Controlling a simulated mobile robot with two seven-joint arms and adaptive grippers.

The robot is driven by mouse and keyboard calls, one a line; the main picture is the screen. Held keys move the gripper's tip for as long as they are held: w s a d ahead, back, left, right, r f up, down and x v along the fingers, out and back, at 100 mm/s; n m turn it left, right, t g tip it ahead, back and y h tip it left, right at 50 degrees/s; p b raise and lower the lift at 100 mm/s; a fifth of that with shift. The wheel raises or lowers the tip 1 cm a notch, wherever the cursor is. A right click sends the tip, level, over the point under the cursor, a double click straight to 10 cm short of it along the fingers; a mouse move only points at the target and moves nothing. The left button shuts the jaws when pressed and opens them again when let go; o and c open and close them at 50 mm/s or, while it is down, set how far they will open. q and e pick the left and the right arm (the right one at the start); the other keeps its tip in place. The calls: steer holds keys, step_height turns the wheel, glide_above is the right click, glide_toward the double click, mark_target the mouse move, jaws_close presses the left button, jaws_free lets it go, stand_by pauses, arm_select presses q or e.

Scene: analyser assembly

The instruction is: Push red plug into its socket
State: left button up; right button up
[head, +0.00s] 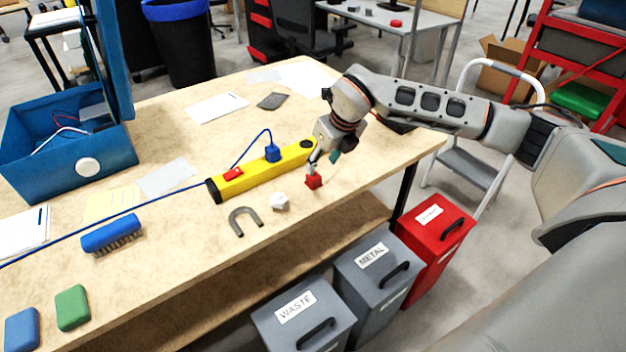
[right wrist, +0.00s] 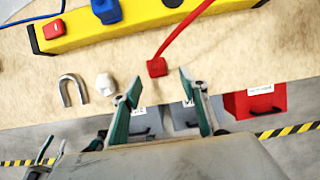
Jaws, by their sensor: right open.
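The red plug (head: 313,183) stands on the wooden table near its front edge. It also shows in the right wrist view (right wrist: 157,68), with a red cable rising from it to the upper right. My right gripper (head: 316,167) is above the plug, pointing down. In the right wrist view its two fingers (right wrist: 161,87) are spread, with the plug ahead of the gap between them. The yellow power strip (head: 240,184) lies behind the plug. A dark round socket (head: 307,144) is at its right end. A blue plug (head: 272,153) sits in the strip. My left gripper is not seen.
A white lump (head: 280,201) and a grey horseshoe magnet (head: 245,221) lie left of the red plug. A blue brush (head: 111,234) and a blue box (head: 60,160) are farther left. Bins (head: 305,318) stand below the front edge. The table right of the plug is clear.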

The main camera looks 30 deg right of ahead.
mark_target(315, 176)
steer(key=shift+x, duration=1.25)
steer(key=shift+a, duration=0.1)
steer(key=x, duration=0.4)
steer(key=shift+a, duration=0.35)
steer(key=shift+w+f+b, duration=0.3)
steer(key=shift+f, duration=0.2)
steer(key=c, duration=1.1)
